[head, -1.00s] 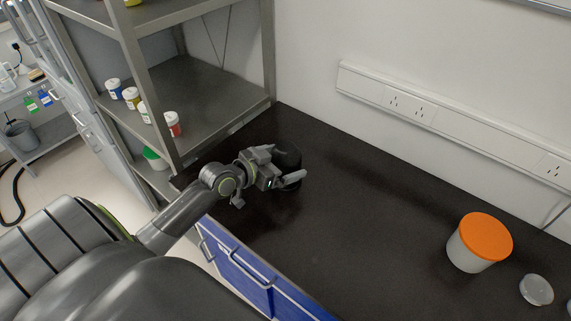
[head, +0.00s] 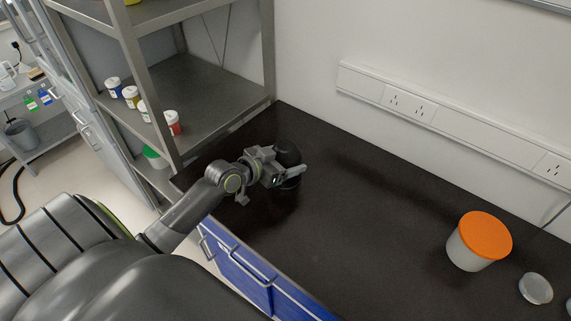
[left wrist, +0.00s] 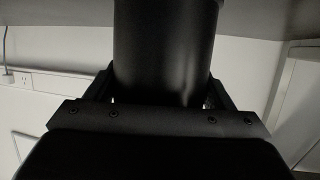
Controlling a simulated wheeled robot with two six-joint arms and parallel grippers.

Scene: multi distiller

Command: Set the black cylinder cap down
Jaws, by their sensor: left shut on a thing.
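The black cylinder cap (head: 288,153) is upright at the left end of the dark counter, in the head view. My left gripper (head: 291,174) is shut around it from the left and partly hides it. In the left wrist view, the smooth dark side of the cap (left wrist: 165,50) fills the middle between the fingers. Its end meets the grey surface at the top of that view, but I cannot tell whether it touches. The dark counter makes its lower edge hard to see. My right gripper is not in view.
A white tub with an orange lid (head: 485,238) and a small clear round dish (head: 536,289) stand at the right of the counter (head: 370,240). A metal shelf (head: 200,98) with several small jars stands close behind on the left. The counter's middle is clear.

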